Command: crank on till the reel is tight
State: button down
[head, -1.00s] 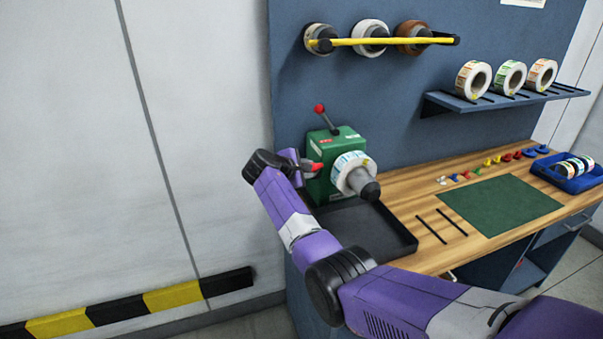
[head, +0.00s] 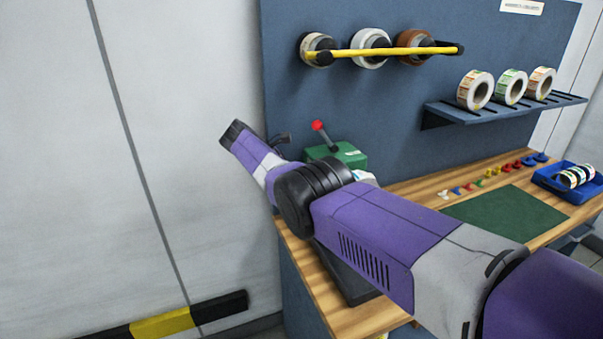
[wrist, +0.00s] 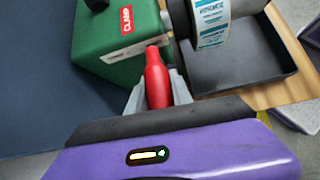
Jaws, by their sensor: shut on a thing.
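The green rewinder box (head: 347,155) stands on the bench behind my arm in the head view. It also shows at the top of the wrist view (wrist: 112,45). My gripper (wrist: 158,92) is shut on the red crank handle (wrist: 155,72) in the wrist view, with a grey finger on each side. The label reel (wrist: 211,20) sits beside the box at the top of the wrist view. In the head view only a sliver of the reel (head: 364,178) shows past my arm. My arm hides the crank and gripper there. I cannot tell how tight the reel is.
A lever with a red knob (head: 318,125) rises from the box. A dark tray (wrist: 240,62) lies below the reel. A yellow bar (head: 400,51) crosses several rolls on the blue panel. A shelf (head: 500,110) holds more rolls; a green mat (head: 500,213) is bare.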

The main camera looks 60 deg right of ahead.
jog(key=shift+w+f, duration=0.1)
jog(key=shift+w, duration=0.1)
dwell(0.4)
jog(key=c, duration=1.1)
grip_release()
jog(key=shift+c, duration=0.2)
jog(key=v, duration=0.7)
jog(key=shift+w+a+r+b, duration=0.15)
jog(key=shift+w+r+b, duration=0.1)
jog(key=shift+r+b, duration=0.05)
